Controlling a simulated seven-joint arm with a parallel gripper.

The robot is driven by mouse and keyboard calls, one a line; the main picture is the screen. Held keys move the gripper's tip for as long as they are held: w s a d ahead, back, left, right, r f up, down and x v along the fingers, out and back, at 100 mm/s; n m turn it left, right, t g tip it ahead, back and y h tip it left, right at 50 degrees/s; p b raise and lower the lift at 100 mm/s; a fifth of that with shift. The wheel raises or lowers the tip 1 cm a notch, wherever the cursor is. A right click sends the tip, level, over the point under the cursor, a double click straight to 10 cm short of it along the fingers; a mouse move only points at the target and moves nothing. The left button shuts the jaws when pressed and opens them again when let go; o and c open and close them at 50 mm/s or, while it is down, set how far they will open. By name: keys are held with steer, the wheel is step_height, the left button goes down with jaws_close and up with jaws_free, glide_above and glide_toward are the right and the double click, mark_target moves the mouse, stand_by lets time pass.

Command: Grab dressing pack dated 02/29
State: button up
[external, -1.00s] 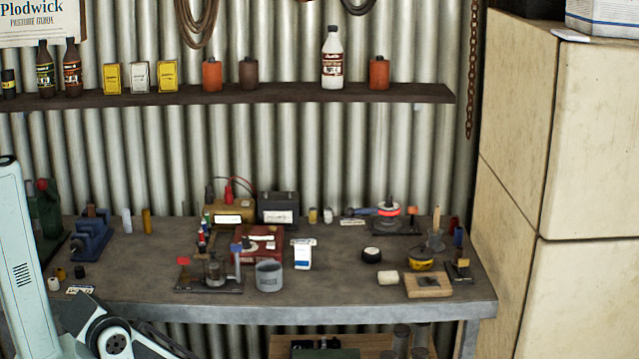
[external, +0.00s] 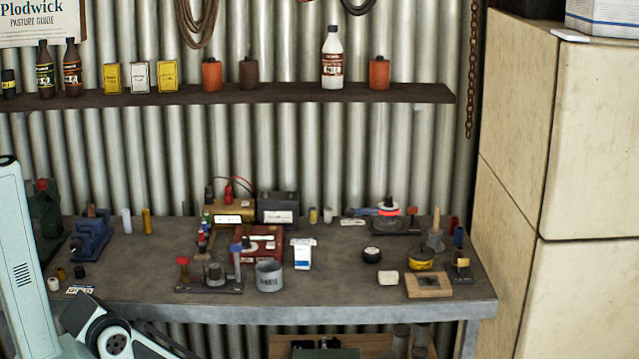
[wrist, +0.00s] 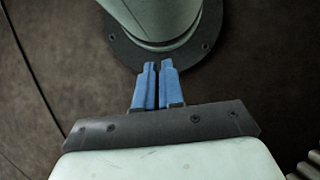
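A white pack with a blue band (external: 302,254) stands upright near the middle of the bench, beside a grey tin; it may be a dressing pack. A red box (external: 262,239) with small white items on it is just left of it. No 02/29 date can be read on any item. My gripper (wrist: 158,68) shows in the wrist view, its two blue fingers side by side with only a thin dark gap and nothing visible between them. It points at my own base, away from the bench items. The gripper is out of the external view.
The workbench (external: 330,297) is crowded. The grey tin (external: 269,276), a metal stand (external: 210,285), a black round tin (external: 371,255) and a wooden frame (external: 428,291) surround the white pack. A shelf (external: 220,97) with bottles and boxes runs above.

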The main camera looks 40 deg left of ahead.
steer(key=o, duration=1)
